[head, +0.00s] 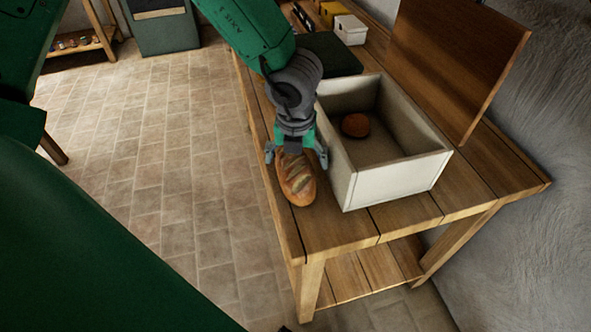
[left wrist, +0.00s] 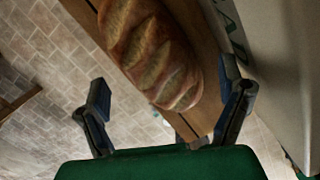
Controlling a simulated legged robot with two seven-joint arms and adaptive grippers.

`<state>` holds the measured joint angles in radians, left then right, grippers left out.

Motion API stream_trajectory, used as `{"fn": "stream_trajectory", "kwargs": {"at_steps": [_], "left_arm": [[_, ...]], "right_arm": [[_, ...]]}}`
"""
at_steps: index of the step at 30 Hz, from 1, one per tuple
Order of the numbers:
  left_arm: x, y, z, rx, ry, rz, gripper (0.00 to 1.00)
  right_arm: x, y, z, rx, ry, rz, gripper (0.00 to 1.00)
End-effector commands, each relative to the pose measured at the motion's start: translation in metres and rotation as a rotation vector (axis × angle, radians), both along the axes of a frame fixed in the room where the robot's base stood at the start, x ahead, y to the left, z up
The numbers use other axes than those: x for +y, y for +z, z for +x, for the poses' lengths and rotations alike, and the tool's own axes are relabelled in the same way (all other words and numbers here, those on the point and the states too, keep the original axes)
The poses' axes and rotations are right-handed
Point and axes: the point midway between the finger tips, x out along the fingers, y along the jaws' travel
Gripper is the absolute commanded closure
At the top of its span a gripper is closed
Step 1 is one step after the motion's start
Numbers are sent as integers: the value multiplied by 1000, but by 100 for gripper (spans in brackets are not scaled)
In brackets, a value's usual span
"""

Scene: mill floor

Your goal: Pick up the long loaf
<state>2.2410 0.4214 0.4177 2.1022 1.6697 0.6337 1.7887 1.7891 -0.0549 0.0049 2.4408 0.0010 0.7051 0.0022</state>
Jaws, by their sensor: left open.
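The long loaf (head: 297,182) is brown with pale scored cuts and lies on the wooden table (head: 340,227) near its front left edge. My left gripper (head: 296,158) is open above the loaf's far end, with one finger towards each side. In the left wrist view the loaf (left wrist: 152,52) lies ahead of and partly between the spread fingers of the gripper (left wrist: 165,98), with no contact visible. My right gripper does not show in either view.
A pale open box (head: 398,180) stands close to the right of the loaf and holds a round brown bun (head: 355,125). A brown board (head: 450,62) stands behind it. A dark green flat item (head: 328,54) and a small white box (head: 350,29) are further back. Tiled floor lies left.

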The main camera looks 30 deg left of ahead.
Motion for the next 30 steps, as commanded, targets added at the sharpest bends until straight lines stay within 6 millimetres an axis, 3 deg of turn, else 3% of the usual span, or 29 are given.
{"fn": "stream_trajectory", "kwargs": {"at_steps": [8, 17, 21, 30], "left_arm": [[7, -43, 5, 4, 1, -2, 12], [6, -47, 5, 0, 1, -4, 12], [5, -46, 6, 1, 0, -2, 56], [6, -47, 5, 2, 0, -3, 58]], "right_arm": [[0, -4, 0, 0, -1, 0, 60], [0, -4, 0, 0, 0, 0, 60], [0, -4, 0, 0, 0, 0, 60], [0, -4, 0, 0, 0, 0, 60]]}}
